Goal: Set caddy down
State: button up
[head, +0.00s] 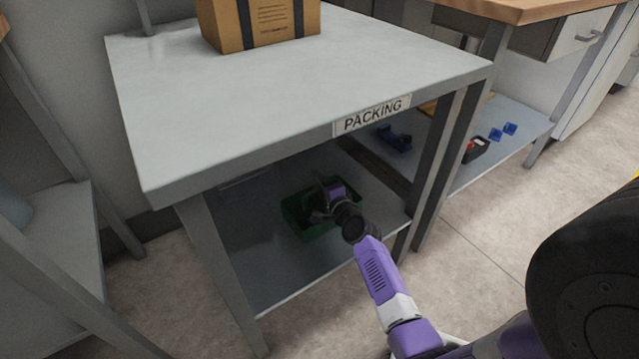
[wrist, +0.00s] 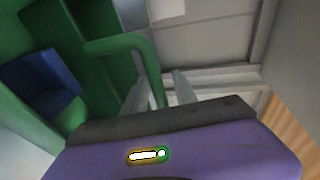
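The green caddy (head: 312,226) is on the grey lower shelf (head: 262,262) under the packing table and looks level; I cannot see whether its whole base touches the shelf. In the wrist view its green handle (wrist: 143,50) bends down towards my gripper (wrist: 164,92). My gripper is at the caddy in the head view, covering part of it. The two grey fingers stand apart, and the handle bar runs down between them, closer to the left finger, with a gap on the right. A blue piece (wrist: 45,80) lies inside the caddy.
The packing tabletop (head: 240,110) is above my arm, with a cardboard box (head: 260,22) on it. Grey table legs (head: 220,270) flank the shelf. Free shelf room lies around the caddy. Blue parts (head: 503,131) lie on another shelf to the right.

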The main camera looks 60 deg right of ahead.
jog(key=shift+r, duration=0.1)
jog(key=p+v, duration=0.3)
jog(key=v, duration=0.9)
jog(key=s+a+r+n+t+y, duration=0.1)
jog(key=s+a+n+y, duration=0.15)
jog(key=a+n, duration=0.55)
jog(key=s+a+r+n+t+y, duration=0.15)
jog(key=s+a+n, duration=0.25)
jog(key=a, duration=0.9)
jog(key=s+a+r+n+y, duration=0.3)
jog(key=s+a+r+n, duration=0.2)
jog(key=a+r+n, duration=0.1)
jog(key=s+a+r+n+y, duration=0.3)
jog(key=a+r+n, duration=0.3)
jog(key=a, duration=0.3)
jog(key=shift+s+a+n, duration=0.25)
jog(key=shift+s+n, duration=0.55)
jog(key=shift+s, duration=0.1)
jog(key=shift+r, duration=0.15)
